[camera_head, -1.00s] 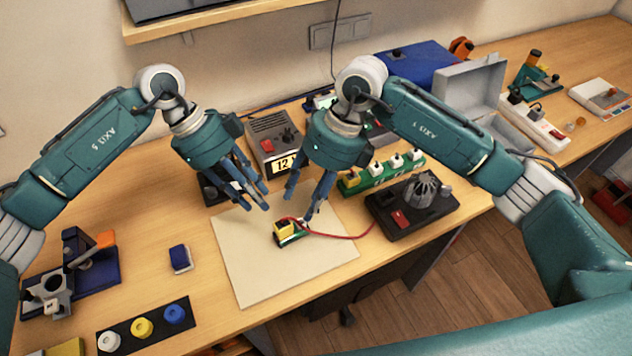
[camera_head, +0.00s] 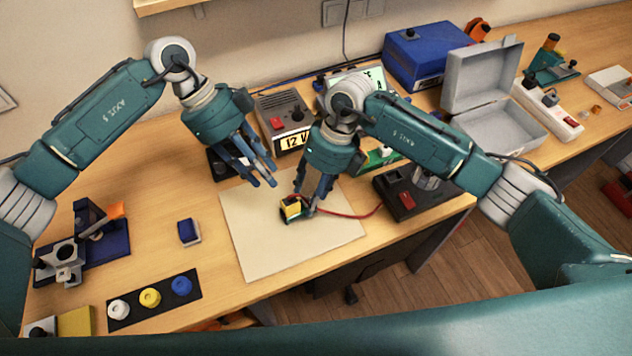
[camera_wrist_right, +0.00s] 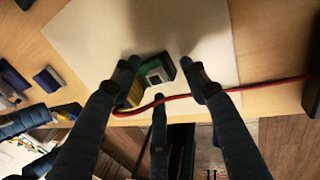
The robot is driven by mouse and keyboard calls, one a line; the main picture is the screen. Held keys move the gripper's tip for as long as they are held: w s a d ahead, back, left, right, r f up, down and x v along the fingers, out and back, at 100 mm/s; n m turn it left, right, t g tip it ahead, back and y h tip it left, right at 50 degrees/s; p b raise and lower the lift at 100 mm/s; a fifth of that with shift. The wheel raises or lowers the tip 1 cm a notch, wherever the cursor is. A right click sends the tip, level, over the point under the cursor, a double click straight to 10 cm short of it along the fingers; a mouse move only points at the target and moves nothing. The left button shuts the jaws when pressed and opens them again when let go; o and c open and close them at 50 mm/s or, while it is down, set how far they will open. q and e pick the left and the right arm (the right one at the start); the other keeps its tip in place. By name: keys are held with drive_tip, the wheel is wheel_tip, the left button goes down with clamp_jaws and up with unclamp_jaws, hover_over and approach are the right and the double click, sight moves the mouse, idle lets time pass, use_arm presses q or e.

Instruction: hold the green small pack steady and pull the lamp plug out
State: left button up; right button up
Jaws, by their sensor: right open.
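The green small pack (camera_wrist_right: 163,64) lies on the pale mat (camera_head: 250,255), with a yellow block (camera_head: 291,206) on it that looks like the lamp plug. In the right wrist view the yellow block (camera_wrist_right: 133,92) is beside a pale square face on the pack. A red cable (camera_head: 345,215) runs from there to the right. My right gripper (camera_head: 304,203) is open, its fingers around the pack and plug; contact cannot be told. In the head view its fingers partly hide the pack. My left gripper (camera_head: 263,180) is open and empty above the mat's back edge, left of the pack.
A black box with a red switch (camera_head: 406,201) stands right of the mat, partly behind my right arm. A 12 V unit (camera_head: 297,143) is behind. A small blue block (camera_head: 189,232) and a strip of knobs (camera_head: 150,298) lie left. The mat's front is clear.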

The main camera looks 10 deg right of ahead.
drive_tip(key=shift+f, duration=0.25)
clamp_jaws()
